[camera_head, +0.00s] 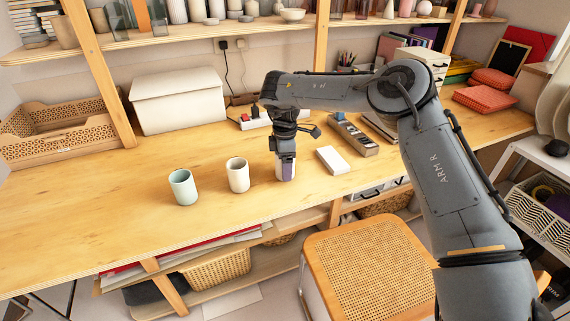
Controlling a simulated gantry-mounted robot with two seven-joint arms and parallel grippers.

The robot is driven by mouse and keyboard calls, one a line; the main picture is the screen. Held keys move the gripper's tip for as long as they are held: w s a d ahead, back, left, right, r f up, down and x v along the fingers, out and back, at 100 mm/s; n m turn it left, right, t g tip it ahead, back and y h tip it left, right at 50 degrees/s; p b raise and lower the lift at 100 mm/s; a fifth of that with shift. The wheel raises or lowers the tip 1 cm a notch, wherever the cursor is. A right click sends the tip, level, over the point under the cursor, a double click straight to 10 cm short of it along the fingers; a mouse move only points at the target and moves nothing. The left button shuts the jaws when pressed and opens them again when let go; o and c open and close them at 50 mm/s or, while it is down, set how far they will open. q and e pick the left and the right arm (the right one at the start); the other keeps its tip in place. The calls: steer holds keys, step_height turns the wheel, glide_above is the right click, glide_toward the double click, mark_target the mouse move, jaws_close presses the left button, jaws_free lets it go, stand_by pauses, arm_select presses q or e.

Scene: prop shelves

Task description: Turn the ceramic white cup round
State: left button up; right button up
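A cream-white cup (238,176) stands upright just to the left, apart from the gripper. A pale green cup (183,188) stands upright farther left. My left gripper is not in view.
A white box (180,101) and a wicker tray (62,131) stand at the back left. A white block (333,160) lies right of the gripper, with a power strip (253,120) behind. The table's left front is clear. A cane stool (368,262) stands before it.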

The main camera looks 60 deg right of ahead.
steer(key=shift+o, duration=1.2)
steer(key=shift+r, duration=0.1)
